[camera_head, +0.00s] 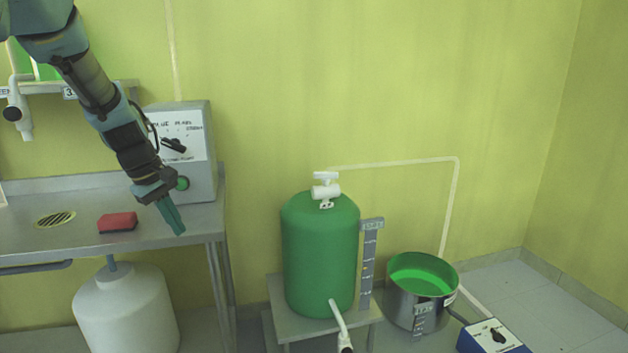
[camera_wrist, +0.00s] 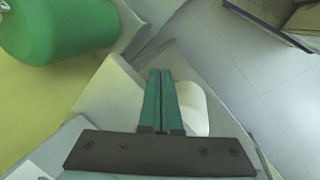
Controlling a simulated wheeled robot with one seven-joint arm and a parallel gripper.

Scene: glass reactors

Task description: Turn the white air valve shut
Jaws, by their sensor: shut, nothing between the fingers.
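The white valve (camera_head: 326,190) sits on top of the green tank (camera_head: 318,255), with a small white T-shaped handle above its body. In the head view my gripper (camera_head: 177,228) hangs at the upper left, over the right end of the metal bench and well to the left of the valve. Its green fingers are together and empty, pointing down. In the wrist view the closed fingers (camera_wrist: 161,75) point away from the camera, and the green tank (camera_wrist: 60,28) shows at the upper left. The valve cannot be made out in the wrist view.
The metal bench (camera_head: 110,232) carries a control box (camera_head: 190,125) and a red block (camera_head: 117,221). A white vessel (camera_head: 125,310) stands below it. A pot of green liquid (camera_head: 422,280) and a blue box (camera_head: 492,338) are right of the tank. A pale pipe (camera_head: 400,161) runs along the wall.

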